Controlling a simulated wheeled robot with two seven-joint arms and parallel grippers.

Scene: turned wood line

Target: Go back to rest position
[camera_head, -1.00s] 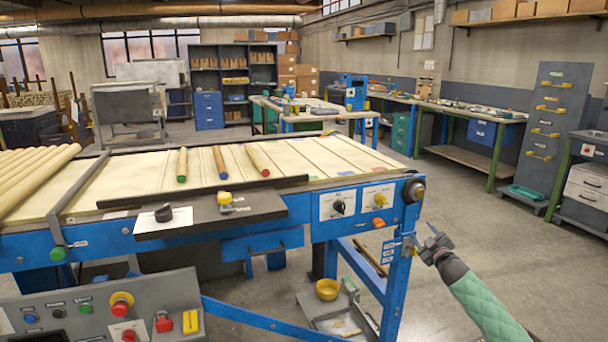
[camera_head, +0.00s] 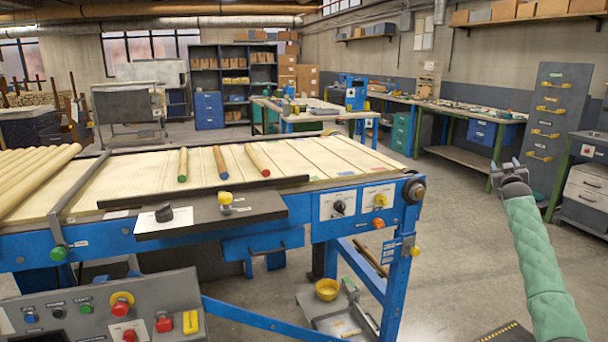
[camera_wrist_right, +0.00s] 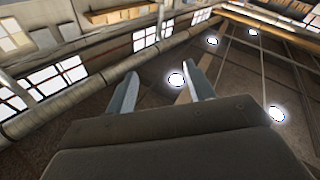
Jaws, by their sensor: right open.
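My right gripper (camera_head: 508,168) is raised at the right of the head view, over open floor and clear of the blue-framed line. Its green-sleeved arm comes up from the lower right. In the right wrist view its two fingers (camera_wrist_right: 162,90) stand apart with nothing between them, and the camera faces the ceiling and windows. My left gripper is not in the head view. Three turned sticks lie side by side on the line's pale bed (camera_head: 330,158): one with a green end (camera_head: 183,164), one blue (camera_head: 220,162), one red (camera_head: 257,160).
A control panel (camera_head: 100,310) with several buttons is at the lower left. A yellow bowl (camera_head: 327,290) sits low beside the line's leg. A grey drawer cabinet (camera_head: 551,135) stands behind my right gripper. The floor (camera_head: 455,240) between line and arm is clear.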

